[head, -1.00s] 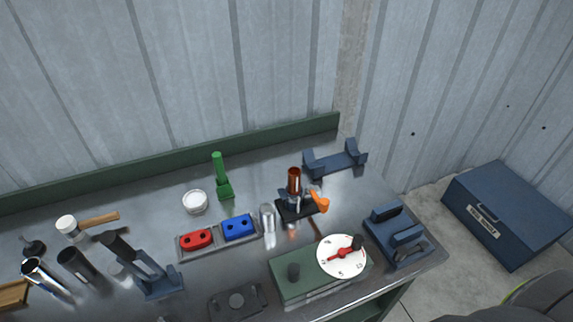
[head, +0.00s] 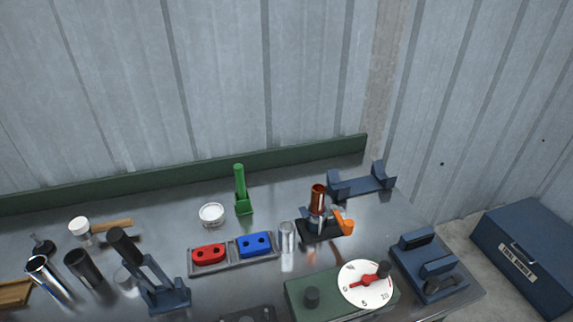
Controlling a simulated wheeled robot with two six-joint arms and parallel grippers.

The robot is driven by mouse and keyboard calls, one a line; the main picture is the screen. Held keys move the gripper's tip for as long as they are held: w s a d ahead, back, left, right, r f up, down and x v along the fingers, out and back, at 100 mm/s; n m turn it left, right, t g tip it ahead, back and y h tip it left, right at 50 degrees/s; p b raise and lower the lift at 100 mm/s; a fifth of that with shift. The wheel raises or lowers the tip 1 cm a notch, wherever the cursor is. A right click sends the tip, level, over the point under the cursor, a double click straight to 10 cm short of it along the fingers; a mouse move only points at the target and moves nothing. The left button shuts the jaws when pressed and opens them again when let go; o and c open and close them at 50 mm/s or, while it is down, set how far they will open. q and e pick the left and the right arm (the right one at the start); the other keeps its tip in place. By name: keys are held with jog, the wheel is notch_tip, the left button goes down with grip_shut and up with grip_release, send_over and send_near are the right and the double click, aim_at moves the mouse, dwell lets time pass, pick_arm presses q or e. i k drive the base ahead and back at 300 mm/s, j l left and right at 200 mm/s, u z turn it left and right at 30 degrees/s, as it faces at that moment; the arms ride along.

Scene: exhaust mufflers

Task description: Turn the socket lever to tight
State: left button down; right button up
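In the head view a copper-coloured tube (head: 318,199) stands upright in a black-based socket fixture (head: 318,229) right of the table's middle. An orange lever (head: 343,220) sticks out from the fixture's right side, slanting down to the right. A white dial (head: 367,285) with a red pointer and black knob sits on a green box (head: 311,298) in front of the fixture. I cannot read any tight marking at the lever. Neither of my grippers shows in the view.
A silver cylinder (head: 286,237) stands just left of the fixture. Left of it are a tray with red (head: 208,254) and blue blocks (head: 255,245), a green-handled tool (head: 241,190) and a white dish (head: 211,214). Blue cradles stand behind (head: 361,185) and at right (head: 429,265).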

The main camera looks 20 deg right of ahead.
aim_at(346, 226)
jog(key=k+l+z, duration=0.15)
jog(key=l, duration=0.35)
jog(key=k+l+z, duration=0.2)
jog(key=l, duration=0.25)
jog(key=l+z, duration=0.15)
jog(key=l, duration=0.35)
